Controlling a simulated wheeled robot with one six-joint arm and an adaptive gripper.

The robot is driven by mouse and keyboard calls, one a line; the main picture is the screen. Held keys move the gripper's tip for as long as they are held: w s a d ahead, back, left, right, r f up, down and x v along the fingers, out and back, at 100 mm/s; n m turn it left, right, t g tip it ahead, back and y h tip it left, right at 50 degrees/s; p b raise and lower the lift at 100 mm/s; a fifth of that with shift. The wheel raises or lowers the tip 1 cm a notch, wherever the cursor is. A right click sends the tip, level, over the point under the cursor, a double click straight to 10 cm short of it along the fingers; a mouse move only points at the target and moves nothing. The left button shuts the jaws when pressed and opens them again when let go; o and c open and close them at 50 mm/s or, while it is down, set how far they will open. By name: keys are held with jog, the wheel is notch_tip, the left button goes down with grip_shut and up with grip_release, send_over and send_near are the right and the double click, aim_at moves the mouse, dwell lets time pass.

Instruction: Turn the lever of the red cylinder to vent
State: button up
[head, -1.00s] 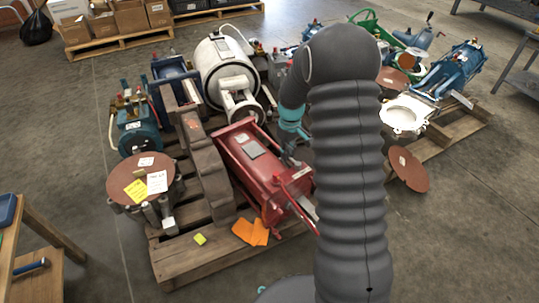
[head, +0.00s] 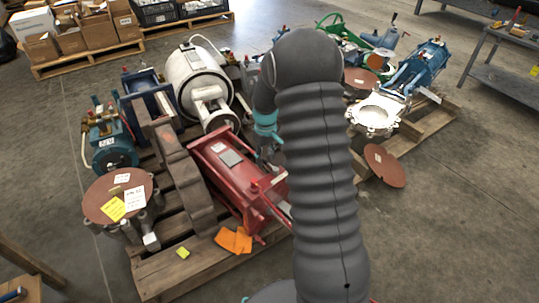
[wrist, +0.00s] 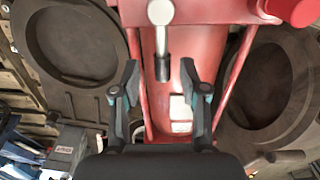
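The red cylinder (head: 222,160) lies on a wooden pallet in the head view, partly hidden by my arm. In the wrist view its red body (wrist: 205,12) fills the upper middle. A lever (wrist: 161,40) with a pale rounded head and a dark lower end hangs down the picture there. My gripper (wrist: 160,78) is open, with one finger on each side of the lever's lower end in the picture. I see no contact, and cannot tell the depth between them. In the head view my gripper (head: 268,158) is small and partly hidden near the cylinder's right side.
A brown-topped flange stack (head: 118,195) and a dark grey casting (head: 178,165) stand left of the cylinder. A white tank (head: 208,75) is behind. Another pallet (head: 425,125) with a blue machine stands right. Floor at the lower right is clear.

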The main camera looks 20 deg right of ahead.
jog(key=shift+s+r, duration=0.1)
jog(key=shift+r, duration=0.15)
notch_tip(320, 180, up, 12)
jog(key=shift+f, duration=0.25)
jog(key=shift+d, duration=0.1)
dwell(0.5)
